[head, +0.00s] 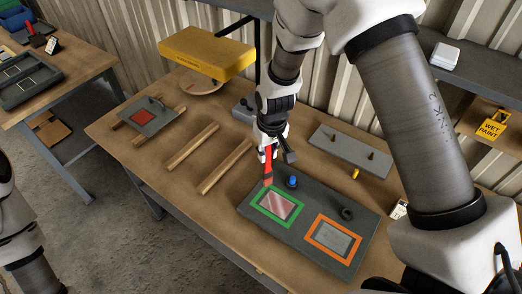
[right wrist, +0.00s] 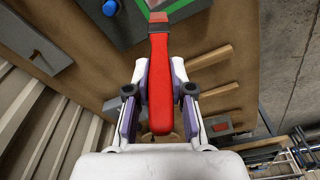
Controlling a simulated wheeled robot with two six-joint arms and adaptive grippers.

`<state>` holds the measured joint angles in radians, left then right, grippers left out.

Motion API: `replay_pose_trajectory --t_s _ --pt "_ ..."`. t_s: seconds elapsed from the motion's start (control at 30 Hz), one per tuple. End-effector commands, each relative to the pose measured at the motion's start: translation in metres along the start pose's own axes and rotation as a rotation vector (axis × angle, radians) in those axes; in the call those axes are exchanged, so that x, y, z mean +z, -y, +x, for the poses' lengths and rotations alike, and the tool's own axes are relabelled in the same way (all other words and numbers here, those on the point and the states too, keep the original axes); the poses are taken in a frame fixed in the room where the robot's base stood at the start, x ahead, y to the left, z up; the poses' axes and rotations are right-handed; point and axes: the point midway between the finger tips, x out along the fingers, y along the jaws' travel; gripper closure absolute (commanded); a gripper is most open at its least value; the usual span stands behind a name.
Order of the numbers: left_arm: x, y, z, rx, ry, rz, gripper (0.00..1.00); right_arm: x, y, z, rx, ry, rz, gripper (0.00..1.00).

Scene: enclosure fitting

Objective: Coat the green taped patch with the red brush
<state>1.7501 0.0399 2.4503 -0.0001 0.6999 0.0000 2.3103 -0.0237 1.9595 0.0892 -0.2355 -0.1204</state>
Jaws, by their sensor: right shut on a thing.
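My right gripper (head: 267,147) is shut on the handle of the red brush (head: 268,165). In the right wrist view the brush (right wrist: 160,75) lies between the two fingers (right wrist: 157,98), its head pointing to the top edge. The green taped patch (head: 256,206) is on a dark grey panel (head: 302,198) on the bench. The area inside the green tape looks pinkish and glossy. The brush head is at the far left edge of the green tape; I cannot tell whether it touches. My left gripper is out of view.
An orange taped patch (head: 311,237) with a grey inside is beside the green one. A blue knob (head: 292,181) and a dark ring (head: 346,213) stand on the panel close behind. Wooden strips (head: 225,167) lie to the left, a grey plate (head: 350,150) behind.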

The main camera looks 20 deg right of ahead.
Motion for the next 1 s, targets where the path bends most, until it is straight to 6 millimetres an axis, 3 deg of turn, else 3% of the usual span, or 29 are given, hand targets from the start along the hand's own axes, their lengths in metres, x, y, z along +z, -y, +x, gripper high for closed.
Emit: replay_pose_trajectory --t_s 0.33,1.0 --pt "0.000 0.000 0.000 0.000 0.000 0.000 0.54 -0.003 0.001 -0.027 0.000 0.000 -0.001 1.00" --pt "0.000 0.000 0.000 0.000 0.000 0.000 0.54 -0.003 0.001 -0.029 0.000 0.000 -0.002 1.00"
